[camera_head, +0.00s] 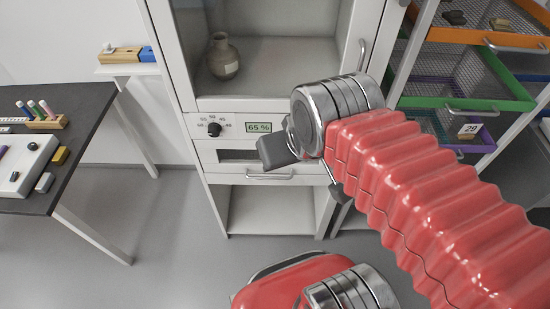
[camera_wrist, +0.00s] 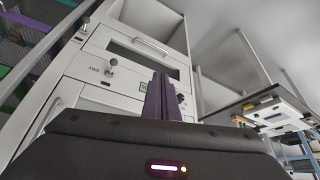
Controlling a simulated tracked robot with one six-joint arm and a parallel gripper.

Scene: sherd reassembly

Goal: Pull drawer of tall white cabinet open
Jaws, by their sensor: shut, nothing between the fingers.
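The tall white cabinet (camera_head: 188,60) stands ahead in the head view, with a door above and a dial panel showing 65 % below it. Under the panel is the drawer (camera_head: 225,170), with a dark slot and a bar handle (camera_head: 268,177); it looks flush with the cabinet. My gripper (camera_head: 275,150) is in front of the drawer, partly hiding the slot and panel. In the wrist view the cabinet appears upside down, with the drawer handle (camera_wrist: 151,46) beyond my shut, empty fingers (camera_wrist: 163,95). My fingers appear apart from the handle.
A clay jar (camera_head: 222,56) stands behind the cabinet door. An open compartment (camera_head: 268,210) lies below the drawer. A dark table (camera_head: 75,130) with tools is at left. A rack with orange (camera_head: 480,38) and green (camera_head: 465,103) trays is at right. Floor between table and cabinet is clear.

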